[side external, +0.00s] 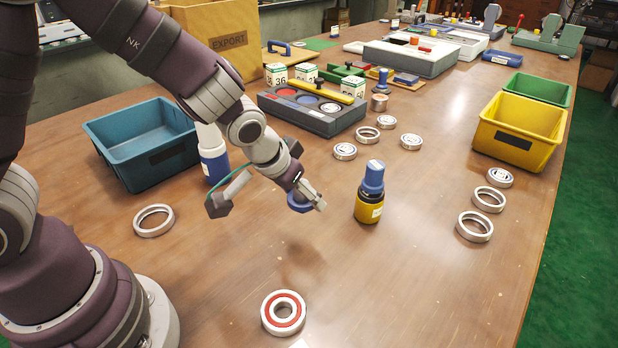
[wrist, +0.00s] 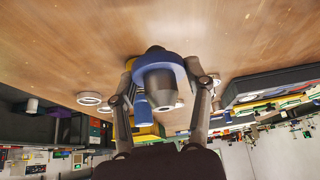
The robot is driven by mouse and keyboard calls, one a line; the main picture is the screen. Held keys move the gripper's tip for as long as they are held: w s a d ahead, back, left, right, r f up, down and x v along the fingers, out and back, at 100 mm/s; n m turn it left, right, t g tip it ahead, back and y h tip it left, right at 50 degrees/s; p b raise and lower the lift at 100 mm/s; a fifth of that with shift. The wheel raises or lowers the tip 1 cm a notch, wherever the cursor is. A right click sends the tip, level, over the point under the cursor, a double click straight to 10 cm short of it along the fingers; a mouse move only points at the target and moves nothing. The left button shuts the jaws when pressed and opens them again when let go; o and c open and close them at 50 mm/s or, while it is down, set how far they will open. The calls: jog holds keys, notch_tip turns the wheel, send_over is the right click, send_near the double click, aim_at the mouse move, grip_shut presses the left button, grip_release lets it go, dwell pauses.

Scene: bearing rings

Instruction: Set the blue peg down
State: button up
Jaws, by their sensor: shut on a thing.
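The blue peg (side external: 299,203) is in my gripper (side external: 308,198), held in the air above the open middle of the table. In the wrist view the blue peg (wrist: 158,63) shows a wide blue collar around a grey tapered metal body. The two fingers of my gripper (wrist: 161,75) close on it from both sides. In the side view the fingers and wrist hide much of the peg. A soft shadow lies on the bare table below it, apart from it.
A yellow bottle with a blue top (side external: 370,193) stands close right of my gripper. A red-faced bearing ring (side external: 283,313) lies at the front. A grey tray (side external: 312,108), teal bin (side external: 143,145) and white-blue bottle (side external: 213,160) stand behind. Several rings and a yellow bin (side external: 520,130) are right.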

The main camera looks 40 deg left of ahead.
jog(key=shift+m+h, duration=0.5)
jog(key=shift+m, duration=0.4)
jog(key=d+f, duration=0.1)
jog(key=f, duration=0.1)
jog(key=d+f, duration=0.1)
jog(key=f, duration=0.1)
jog(key=d+f, duration=0.1)
jog(key=f, duration=0.1)
jog(key=shift+w+f, duration=0.2)
jog(key=shift+f, duration=0.2)
jog(key=shift+f, duration=0.15)
jog(key=o, duration=1.2)
jog(key=shift+o, duration=0.2)
jog(key=s+a+r, duration=0.4)
jog(key=s+r, duration=0.3)
jog(key=r, duration=0.3)
jog(key=s+a+r+n, duration=0.1)
jog(key=s+a+r, duration=0.4)
jog(key=s+r, duration=0.2)
notch_tip(320, 180, up, 3)
jog(key=shift+f+y, duration=0.1)
jog(key=shift+y, duration=0.2)
